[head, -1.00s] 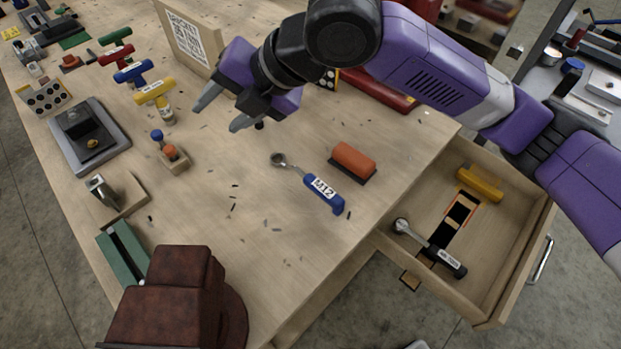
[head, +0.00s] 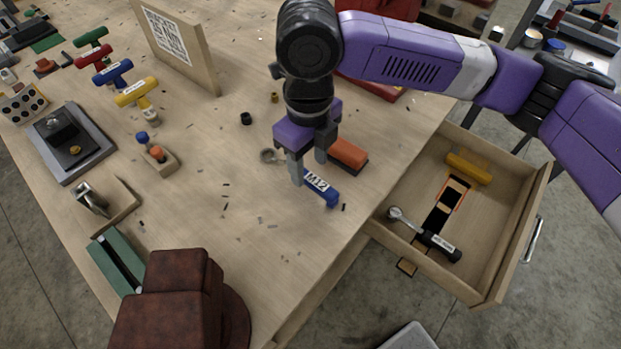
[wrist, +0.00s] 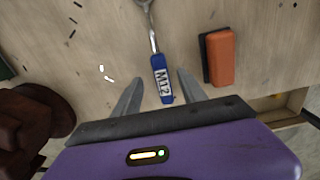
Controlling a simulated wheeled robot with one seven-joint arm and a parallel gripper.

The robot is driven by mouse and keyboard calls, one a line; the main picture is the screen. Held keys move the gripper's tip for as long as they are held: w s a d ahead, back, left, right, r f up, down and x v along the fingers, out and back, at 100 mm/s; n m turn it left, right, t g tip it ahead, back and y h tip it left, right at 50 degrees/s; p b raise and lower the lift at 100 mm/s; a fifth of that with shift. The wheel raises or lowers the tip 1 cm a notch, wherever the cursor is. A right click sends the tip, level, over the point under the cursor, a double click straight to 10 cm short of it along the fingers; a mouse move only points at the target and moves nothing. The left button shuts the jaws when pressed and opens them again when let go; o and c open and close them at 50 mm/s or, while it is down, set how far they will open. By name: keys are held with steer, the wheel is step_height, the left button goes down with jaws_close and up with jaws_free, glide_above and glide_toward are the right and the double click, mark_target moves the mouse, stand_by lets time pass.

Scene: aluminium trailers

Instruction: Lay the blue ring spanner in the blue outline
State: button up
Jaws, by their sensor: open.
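The blue ring spanner (head: 321,188) lies flat on the wooden bench, with a blue handle labelled M12 and a metal ring end. My gripper (head: 308,170) points down over it, open and empty. In the wrist view the blue handle (wrist: 161,85) lies between the two spread fingers, and the ring end points away, towards the top edge. I cannot tell the exact height of the fingers above it. The open drawer (head: 480,262) holds black and orange-red marked shapes; I cannot make out a blue outline there.
An orange block (head: 347,155) lies close to the right of the spanner. In the drawer are a black-handled spanner (head: 436,243) and a yellow piece (head: 468,168). A brown vise-like block (head: 170,300) stands at the near edge. The bench left of the spanner is mostly clear.

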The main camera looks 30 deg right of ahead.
mark_target(311, 177)
steer(key=shift+s+d+f, duration=0.1)
steer(key=shift+d+f, duration=0.05)
steer(key=shift+f, duration=2.2)
jaws_close()
